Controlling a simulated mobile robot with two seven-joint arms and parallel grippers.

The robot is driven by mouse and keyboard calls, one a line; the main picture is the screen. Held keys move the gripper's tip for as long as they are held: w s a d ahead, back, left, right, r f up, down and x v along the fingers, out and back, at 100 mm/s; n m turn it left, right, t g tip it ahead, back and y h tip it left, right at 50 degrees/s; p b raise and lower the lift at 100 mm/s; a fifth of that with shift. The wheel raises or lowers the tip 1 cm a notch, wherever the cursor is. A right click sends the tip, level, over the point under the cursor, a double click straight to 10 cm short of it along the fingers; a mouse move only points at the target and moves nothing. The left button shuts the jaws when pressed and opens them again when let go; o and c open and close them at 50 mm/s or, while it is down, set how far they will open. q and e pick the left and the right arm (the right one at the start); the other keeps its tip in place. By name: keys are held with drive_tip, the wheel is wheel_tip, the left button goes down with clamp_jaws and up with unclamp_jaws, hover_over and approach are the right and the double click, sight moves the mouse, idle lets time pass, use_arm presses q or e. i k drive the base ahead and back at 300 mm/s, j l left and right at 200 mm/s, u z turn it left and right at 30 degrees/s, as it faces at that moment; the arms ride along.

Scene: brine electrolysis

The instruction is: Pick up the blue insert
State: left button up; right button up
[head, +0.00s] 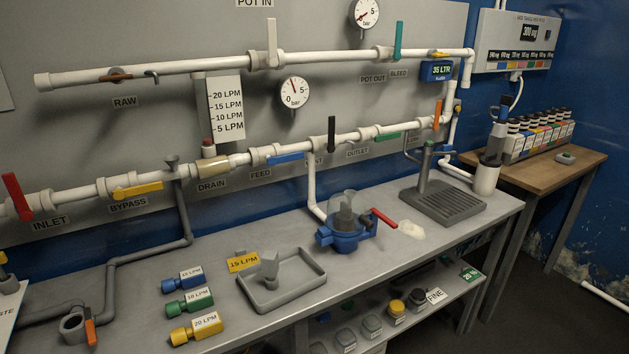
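The blue insert (183,281) lies on its side on the grey bench, at the front left. It has a white label that ends in LPM; its number is too small to read surely. A green insert (189,302) lies just in front of it, and a yellow insert (196,328) in front of that. The three lie apart in a row, left of a grey tray (312,287). Neither of my grippers shows in the head view.
A yellow tag (243,262) is at the tray's back left, and a grey piece (270,265) stands in the tray. Grey piping (110,290) runs along the bench left of the inserts. A blue-based clear housing (343,230) stands to the right. Bare bench surrounds the inserts.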

sight(193, 277)
drive_tip(key=k+l+u, duration=0.1)
drive_tip(key=u, duration=1.55)
drive_tip(key=i+j, duration=0.15)
drive_tip(key=i+j+z, duration=0.15)
drive_tip(key=i+z, duration=0.25)
drive_tip(key=i+j+z, duration=0.15)
drive_tip(key=z, duration=0.2)
drive_tip(key=j, duration=0.1)
